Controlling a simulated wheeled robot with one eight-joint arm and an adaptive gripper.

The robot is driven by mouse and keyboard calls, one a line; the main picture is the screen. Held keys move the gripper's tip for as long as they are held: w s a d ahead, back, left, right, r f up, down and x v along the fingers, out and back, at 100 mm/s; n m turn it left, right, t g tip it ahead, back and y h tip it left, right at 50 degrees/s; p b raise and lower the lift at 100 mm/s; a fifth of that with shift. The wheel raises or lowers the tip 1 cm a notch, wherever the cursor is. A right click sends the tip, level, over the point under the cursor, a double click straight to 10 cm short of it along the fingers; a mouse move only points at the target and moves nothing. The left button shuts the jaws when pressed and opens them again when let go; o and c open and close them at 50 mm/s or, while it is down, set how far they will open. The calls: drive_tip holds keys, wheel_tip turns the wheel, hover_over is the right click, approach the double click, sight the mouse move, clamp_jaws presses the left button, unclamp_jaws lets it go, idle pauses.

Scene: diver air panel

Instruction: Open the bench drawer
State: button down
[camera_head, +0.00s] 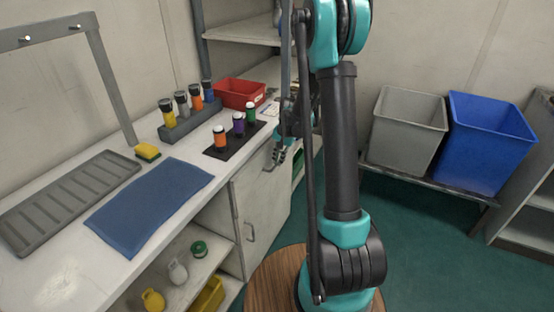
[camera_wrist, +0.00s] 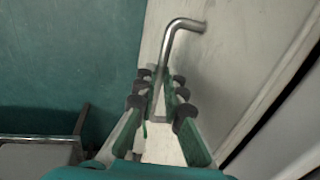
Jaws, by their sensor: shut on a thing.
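My gripper (camera_head: 277,160) is at the pale front of the bench, just below the worktop edge, in the head view. In the wrist view my gripper (camera_wrist: 160,96) is shut on a bent metal handle (camera_wrist: 181,27), whose straight part runs down between the fingers. The handle is fixed to a pale front panel (camera_wrist: 236,40), which I take as the drawer front. A dark gap runs along the panel's right side. My arm and fingers hide most of the drawer in the head view, so I cannot tell how far it is open.
A cabinet door with its own handle (camera_head: 250,232) is below, left of my gripper. The worktop holds a dark mat with bottles (camera_head: 238,124), a red bin (camera_head: 240,94) and a blue mat (camera_head: 150,205). Grey (camera_head: 404,130) and blue (camera_head: 487,140) bins stand right. Green floor is clear between.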

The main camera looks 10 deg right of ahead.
drive_tip(key=s+d, duration=0.8)
drive_tip(key=d, duration=0.4)
drive_tip(key=s+d, duration=0.9)
drive_tip(key=d, duration=0.2)
drive_tip(key=shift+d, duration=0.35)
drive_tip(key=shift+s, duration=0.1)
drive_tip(key=c, duration=1.6)
unclamp_jaws()
drive_tip(key=shift+r, duration=0.1)
wheel_tip(320, 180, up, 12)
drive_tip(key=s+d, duration=0.1)
drive_tip(key=shift+s+d+f, duration=0.2)
drive_tip(key=shift+d, duration=0.2)
drive_tip(key=shift+s, duration=0.1)
